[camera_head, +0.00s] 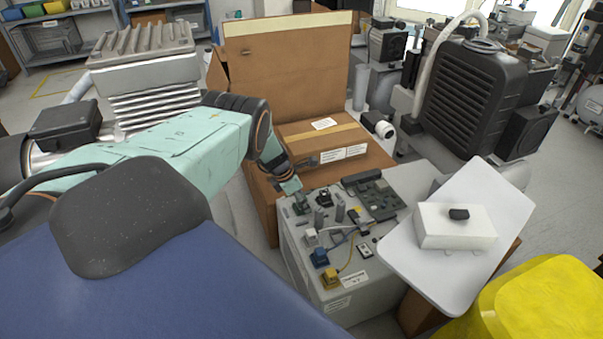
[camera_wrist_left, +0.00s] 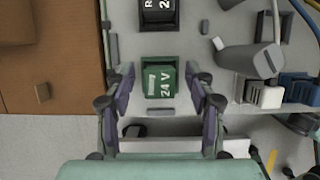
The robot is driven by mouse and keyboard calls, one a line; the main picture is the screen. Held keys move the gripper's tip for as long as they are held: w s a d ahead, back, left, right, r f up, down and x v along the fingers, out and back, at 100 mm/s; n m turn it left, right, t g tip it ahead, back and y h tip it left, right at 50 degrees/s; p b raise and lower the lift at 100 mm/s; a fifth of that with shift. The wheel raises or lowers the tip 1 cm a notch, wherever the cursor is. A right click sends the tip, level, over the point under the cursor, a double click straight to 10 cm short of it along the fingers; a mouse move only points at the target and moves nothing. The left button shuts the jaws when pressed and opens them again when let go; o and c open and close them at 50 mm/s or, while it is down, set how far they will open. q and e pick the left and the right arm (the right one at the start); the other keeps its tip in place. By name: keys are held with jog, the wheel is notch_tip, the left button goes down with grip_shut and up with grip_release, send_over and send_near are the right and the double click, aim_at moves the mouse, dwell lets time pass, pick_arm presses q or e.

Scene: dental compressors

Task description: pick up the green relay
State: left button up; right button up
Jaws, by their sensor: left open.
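The green relay (camera_wrist_left: 160,82), marked "24 V", sits on the grey cabinet top in the left wrist view. My left gripper (camera_wrist_left: 160,76) is open, with one finger on each side of the relay and a small gap visible on both sides. I cannot tell how far its tips are above the cabinet top. In the head view the left gripper (camera_head: 293,189) points down at the left back edge of the cabinet (camera_head: 310,265), largely hiding the relay. My right gripper is not in view.
A black relay (camera_wrist_left: 159,14) lies just beyond the green one. A grey cylinder (camera_wrist_left: 248,58) and blue connectors (camera_wrist_left: 298,90) are to the right. A circuit board (camera_head: 372,197) is also on the cabinet. A cardboard box (camera_head: 322,146) stands behind, and a white tray (camera_head: 405,250) at right.

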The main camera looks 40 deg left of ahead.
pick_arm(q)
grip_shut()
dwell(0.5)
jog(key=shift+r, duration=0.1)
notch_tip(320, 180, up, 10)
jog(key=p, duration=0.5)
jog(key=shift+f, duration=0.3)
jog(key=shift+f+b, duration=2.55)
jog(key=shift+f, duration=0.2)
jog(key=shift+f, duration=2.05)
dwell(1.0)
